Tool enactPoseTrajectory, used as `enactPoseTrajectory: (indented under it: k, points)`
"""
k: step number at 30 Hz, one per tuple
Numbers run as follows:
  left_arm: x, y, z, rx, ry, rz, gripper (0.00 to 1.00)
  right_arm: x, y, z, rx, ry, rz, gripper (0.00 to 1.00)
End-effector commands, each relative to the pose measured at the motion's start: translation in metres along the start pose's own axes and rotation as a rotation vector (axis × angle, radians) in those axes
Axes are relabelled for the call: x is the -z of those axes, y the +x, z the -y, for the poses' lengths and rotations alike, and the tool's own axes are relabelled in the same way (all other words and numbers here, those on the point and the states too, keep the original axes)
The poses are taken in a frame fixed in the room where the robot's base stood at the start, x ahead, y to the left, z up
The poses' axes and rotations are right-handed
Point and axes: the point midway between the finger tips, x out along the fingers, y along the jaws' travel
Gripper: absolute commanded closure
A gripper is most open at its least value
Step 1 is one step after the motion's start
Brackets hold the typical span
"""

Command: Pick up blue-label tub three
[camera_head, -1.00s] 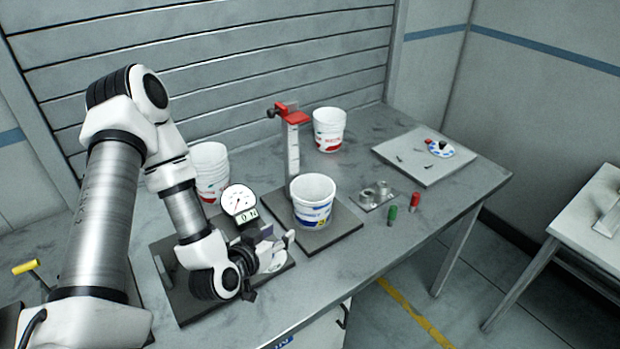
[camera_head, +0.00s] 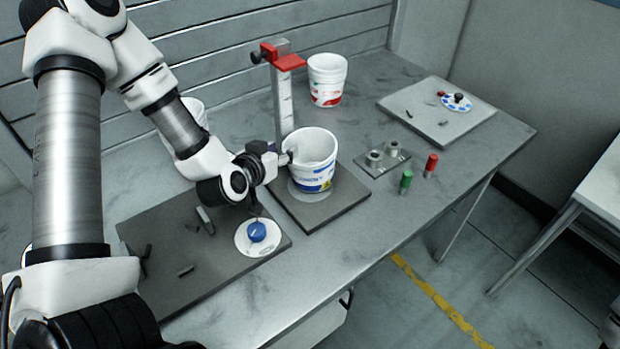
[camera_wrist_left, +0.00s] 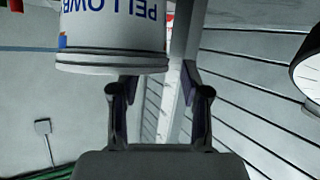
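A white tub with a blue label and a small yellow mark (camera_head: 314,170) stands upright on a dark plate (camera_head: 345,199) beside a post with a red arm. I cannot read a number on it. In the left wrist view the tub (camera_wrist_left: 112,30) appears upside down, with part of its lettering and its rim showing. My left gripper (camera_head: 287,157) is at the tub's upper left side, near the rim. In the wrist view its two fingers (camera_wrist_left: 157,88) are apart with nothing held between them. Whether a finger touches the tub is unclear. My right gripper is out of view.
The post (camera_head: 285,100) rises close behind the tub. A red-label tub (camera_head: 327,82) stands farther back; another tub (camera_head: 190,118) is partly hidden by my arm. A blue knob (camera_head: 257,231) sits at front left. Green (camera_head: 406,181) and red (camera_head: 431,165) pegs stand at right.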

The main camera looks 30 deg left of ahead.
Motion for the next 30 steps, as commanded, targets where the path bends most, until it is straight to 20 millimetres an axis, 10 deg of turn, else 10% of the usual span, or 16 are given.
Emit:
enactPoseTrajectory:
  k: [17, 21, 30]
  points:
    - [-0.002, 0.055, -0.002, -0.001, -0.001, 0.003, 0.54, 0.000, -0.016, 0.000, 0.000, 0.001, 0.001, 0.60]
    - [-0.002, 0.055, -0.001, -0.001, -0.001, 0.004, 0.98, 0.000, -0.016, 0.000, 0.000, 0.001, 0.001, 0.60]
    - [-0.003, 0.055, -0.001, 0.000, -0.001, 0.005, 1.00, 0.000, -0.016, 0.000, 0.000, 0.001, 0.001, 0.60]
